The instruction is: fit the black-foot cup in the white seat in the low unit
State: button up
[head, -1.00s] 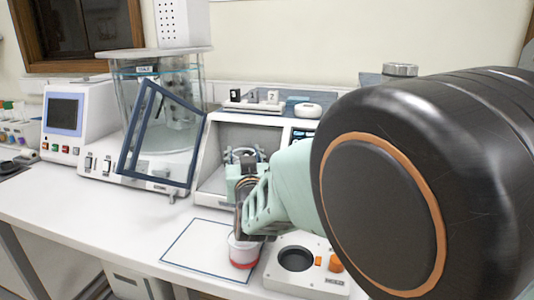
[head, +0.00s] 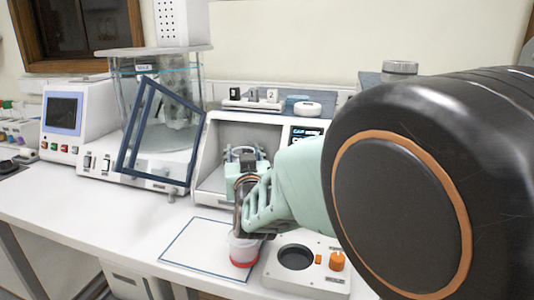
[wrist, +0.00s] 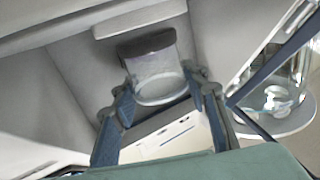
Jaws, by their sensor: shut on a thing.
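In the wrist view, my gripper (wrist: 160,92) is shut on a clear cup (wrist: 156,72) with a black foot (wrist: 147,43). The cup's open rim faces the wrist camera, and its foot points away. In the head view, my gripper reaches to the front of the open bay of a white unit (head: 204,160), and the cup is mostly hidden there.
A cup with a red base (head: 243,262) stands on the bordered mat (head: 195,245), close below my gripper. A white block with a round black well (head: 295,257) and an orange knob (head: 337,261) is to the right. A glass chamber with a tilted blue-framed door (head: 147,125) stands left.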

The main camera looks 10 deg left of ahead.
jog(key=shift+f, duration=0.2)
dwell(0.5)
jog(key=shift+f+b, duration=0.55)
jog(key=shift+b, duration=0.25)
jog(key=o, duration=1.3)
